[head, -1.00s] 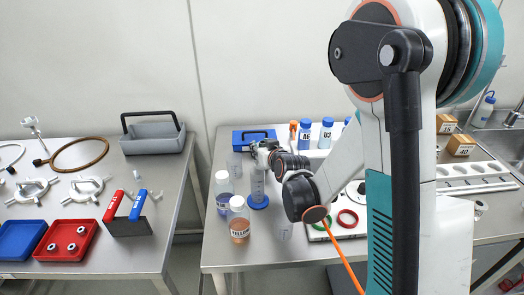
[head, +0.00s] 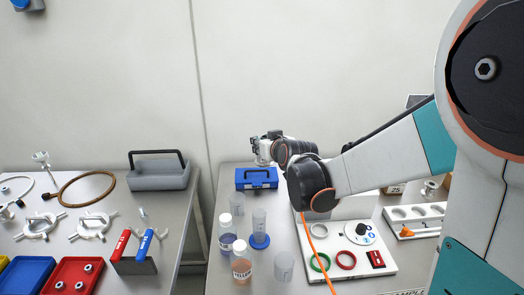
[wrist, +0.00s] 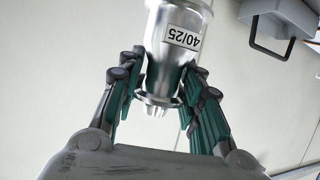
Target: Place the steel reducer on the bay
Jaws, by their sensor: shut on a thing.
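The steel reducer (wrist: 178,50) is a shiny metal piece with a white "40/25" label, seen in the wrist view. My gripper (wrist: 160,90) is shut on its narrower end, fingers on both sides. In the head view my gripper (head: 262,150) is raised above the blue toolbox at the back of the middle table; the reducer cannot be made out clearly there. I cannot tell which place is the bay. A block marked "25" (head: 396,190) stands partly hidden behind my arm, at the right.
Bottles (head: 242,266), a cylinder on a blue base (head: 260,230) and beakers stand below my arm. A white board (head: 382,255) with coloured rings and a white holed rack (head: 432,212) lie to the right. A grey carrier (head: 158,174) stands on the left table.

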